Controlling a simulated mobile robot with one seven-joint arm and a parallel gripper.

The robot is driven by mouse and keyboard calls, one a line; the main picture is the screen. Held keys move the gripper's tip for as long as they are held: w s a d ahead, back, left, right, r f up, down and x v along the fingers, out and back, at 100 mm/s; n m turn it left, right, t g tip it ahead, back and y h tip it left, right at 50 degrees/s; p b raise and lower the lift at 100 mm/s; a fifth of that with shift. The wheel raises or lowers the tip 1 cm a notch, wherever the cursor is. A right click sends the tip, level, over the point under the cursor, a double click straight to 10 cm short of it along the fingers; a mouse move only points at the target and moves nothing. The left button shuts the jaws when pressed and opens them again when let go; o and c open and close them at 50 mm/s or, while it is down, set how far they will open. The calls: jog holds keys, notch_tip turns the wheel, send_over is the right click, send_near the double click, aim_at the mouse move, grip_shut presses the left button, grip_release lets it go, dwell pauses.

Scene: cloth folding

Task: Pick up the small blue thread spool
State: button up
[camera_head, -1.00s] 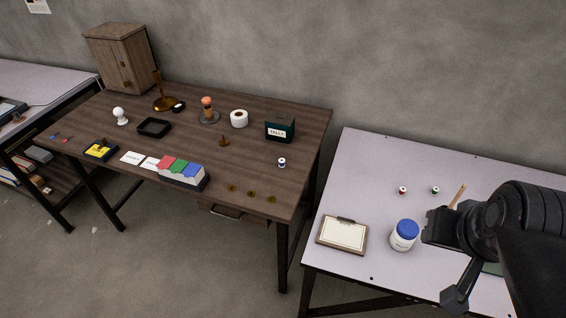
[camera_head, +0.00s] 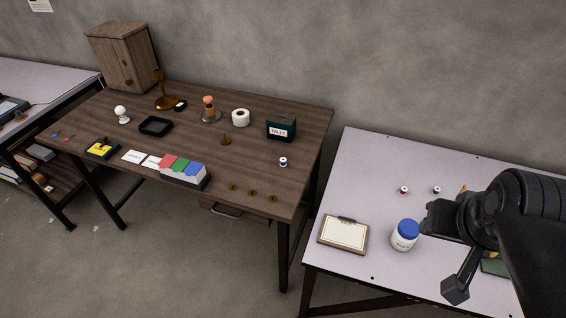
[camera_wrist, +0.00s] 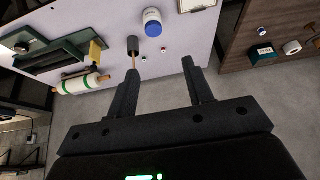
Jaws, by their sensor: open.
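The small blue thread spool (camera_head: 283,162), white-ended with a blue middle, stands near the right edge of the dark wooden table (camera_head: 228,168). It also shows in the wrist view (camera_wrist: 262,31) at the upper right. My gripper (camera_head: 428,222) is over the pale table at the right, well apart from the spool. In the wrist view its two fingers (camera_wrist: 160,66) are spread with nothing between them. A red spool (camera_head: 404,190) and a green spool (camera_head: 437,190) stand on the pale table.
On the pale table (camera_head: 375,175) are a clipboard (camera_head: 343,234) and a blue-lidded jar (camera_head: 404,236) close to my gripper. A dark TALLY box (camera_head: 281,128) and a white roll (camera_head: 241,117) stand behind the blue spool. Brass pieces (camera_head: 252,193) lie along the front edge. A gap separates the tables.

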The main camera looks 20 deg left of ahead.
jog(key=w+a+n+y, duration=0.1)
jog(key=w+a, duration=0.2)
jog(key=w, duration=0.3)
jog(key=w+a+n, duration=0.1)
jog(key=w+a, duration=0.3)
jog(key=w, duration=0.2)
jog(key=n+g+y, duration=0.2)
jog(key=n, duration=0.3)
send_over(283, 166)
jog(key=s+d, duration=0.1)
jog(key=s, duration=0.1)
notch_tip(283, 166, down, 23)
jog(key=shift+f, duration=0.2)
jog(key=shift+w+d+x, duration=0.1)
jog(key=shift+w+x, duration=0.1)
jog(key=shift+x, duration=1.35)
jog(key=shift+w+d+x, duration=0.15)
jog(key=shift+w+x, duration=0.05)
jog(key=shift+x, duration=1.35)
